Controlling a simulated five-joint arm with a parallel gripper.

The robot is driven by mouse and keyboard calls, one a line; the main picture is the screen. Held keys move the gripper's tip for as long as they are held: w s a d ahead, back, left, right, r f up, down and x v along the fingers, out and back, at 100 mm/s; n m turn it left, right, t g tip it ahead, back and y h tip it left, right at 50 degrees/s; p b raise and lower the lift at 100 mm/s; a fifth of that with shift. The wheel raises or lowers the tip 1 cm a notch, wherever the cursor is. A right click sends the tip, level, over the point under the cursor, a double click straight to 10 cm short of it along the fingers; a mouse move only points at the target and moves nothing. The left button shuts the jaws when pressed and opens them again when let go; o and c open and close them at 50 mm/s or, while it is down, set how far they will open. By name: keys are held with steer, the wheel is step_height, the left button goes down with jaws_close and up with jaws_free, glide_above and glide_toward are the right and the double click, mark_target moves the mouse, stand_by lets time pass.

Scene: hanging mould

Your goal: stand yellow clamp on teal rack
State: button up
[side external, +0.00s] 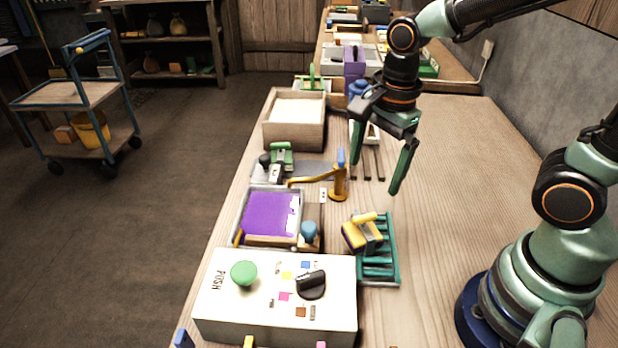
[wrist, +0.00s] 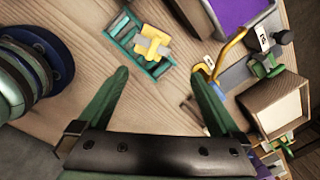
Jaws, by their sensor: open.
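The yellow clamp (side external: 363,232) has a dark blue-grey part and sits at the teal rack (side external: 391,262), over its left side in the side external view. In the wrist view the yellow clamp (wrist: 152,44) lies across the middle of the teal rack (wrist: 126,24). I cannot tell exactly how it rests on the bars. My gripper (side external: 374,168) is open and empty, held above the table behind the rack and apart from the clamp. In the wrist view my gripper's fingers (wrist: 158,80) are spread wide, with bare table between them.
A white box (side external: 277,298) with a green button and black knob stands in front of the rack. A purple-filled tray (side external: 272,213) and an ochre tap-like fixture (side external: 338,184) stand left. A wooden box (side external: 296,121) is farther back. The table right of the rack is clear.

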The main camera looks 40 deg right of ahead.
steer(key=d+r+n+t, duration=0.4)
steer(key=r+n, duration=0.3)
steer(key=n, duration=1.1)
steer(key=shift+s+d+r+t, duration=0.25)
steer(key=shift+d+r+t, duration=0.05)
steer(key=shift+d, duration=0.15)
